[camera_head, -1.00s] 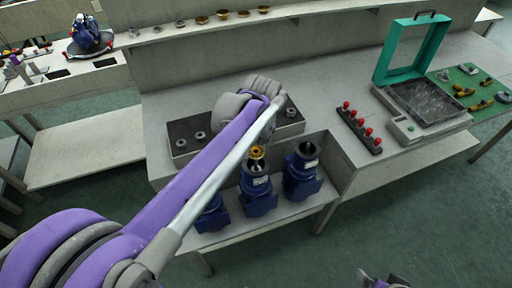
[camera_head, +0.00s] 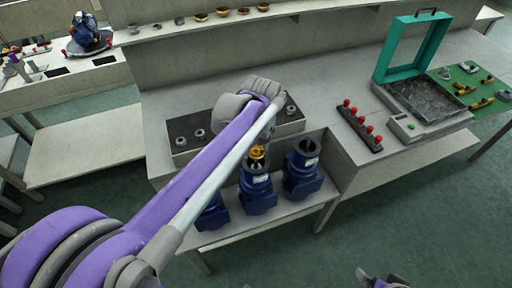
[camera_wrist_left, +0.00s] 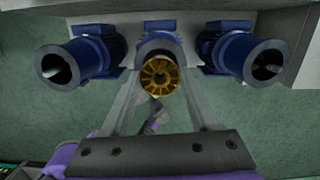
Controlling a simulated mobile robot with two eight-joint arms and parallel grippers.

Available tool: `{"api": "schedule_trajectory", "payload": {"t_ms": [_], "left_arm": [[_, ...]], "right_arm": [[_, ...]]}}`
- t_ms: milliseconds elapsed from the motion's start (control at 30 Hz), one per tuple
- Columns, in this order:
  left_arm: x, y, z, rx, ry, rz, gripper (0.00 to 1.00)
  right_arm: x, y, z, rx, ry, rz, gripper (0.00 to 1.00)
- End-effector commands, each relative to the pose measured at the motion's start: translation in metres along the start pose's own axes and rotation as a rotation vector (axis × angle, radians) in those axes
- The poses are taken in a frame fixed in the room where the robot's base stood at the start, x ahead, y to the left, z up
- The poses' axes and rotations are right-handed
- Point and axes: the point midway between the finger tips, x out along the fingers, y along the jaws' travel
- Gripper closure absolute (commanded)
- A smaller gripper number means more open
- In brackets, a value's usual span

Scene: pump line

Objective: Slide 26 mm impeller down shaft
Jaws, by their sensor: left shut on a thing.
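The gold impeller (camera_head: 257,152) is at the open top of the middle blue pump (camera_head: 257,192). In the left wrist view the impeller (camera_wrist_left: 160,75) shows from above, with vanes around a dark central hole, in front of the middle pump's mouth. My left gripper (camera_wrist_left: 160,80) is shut on the impeller, one finger on each side of it. In the head view its fingers are mostly hidden behind my arm. The shaft and how deep the impeller sits on it cannot be made out. My right gripper (camera_head: 382,280) shows only partly at the bottom edge.
Another blue pump (camera_head: 302,170) stands close on the right, and a third (camera_head: 212,215) is partly behind my left arm. A dark tray (camera_head: 185,130) with small rings lies behind. A rack with red knobs (camera_head: 360,125) and a teal-framed box (camera_head: 405,50) stand right.

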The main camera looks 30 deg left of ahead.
Motion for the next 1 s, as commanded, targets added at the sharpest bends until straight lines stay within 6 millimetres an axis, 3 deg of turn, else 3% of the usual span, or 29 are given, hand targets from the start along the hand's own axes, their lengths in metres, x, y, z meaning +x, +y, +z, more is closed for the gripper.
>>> {"api": "schedule_trajectory", "payload": {"t_ms": [1000], "left_arm": [[0.011, 0.0, -0.001, 0.0, 0.0, 0.0, 1.0]], "right_arm": [[0.006, 0.0, 0.004, 0.0, -0.003, 0.0, 0.0]]}}
